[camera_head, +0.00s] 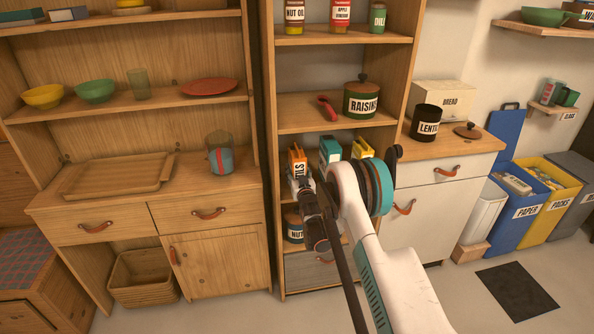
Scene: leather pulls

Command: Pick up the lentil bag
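An orange bag (297,156) stands on the lower open shelf of the middle unit. Its label is partly covered and shows letters ending in "TILS". My gripper (299,184) is at the end of my arm, right in front of the lower part of this bag. Its fingers are small and dark here, so I cannot tell whether they are open or shut, or whether they touch the bag. A black canister (427,123) with a label starting "LENTI" stands open on the right counter, its lid (467,131) beside it.
A teal package (329,148) and a yellow package (362,148) stand right of the orange bag on the same shelf. The shelf above holds a raisins pot (361,101) and a red scoop (327,107). A nut pot (293,228) sits below. Wooden uprights flank the shelf.

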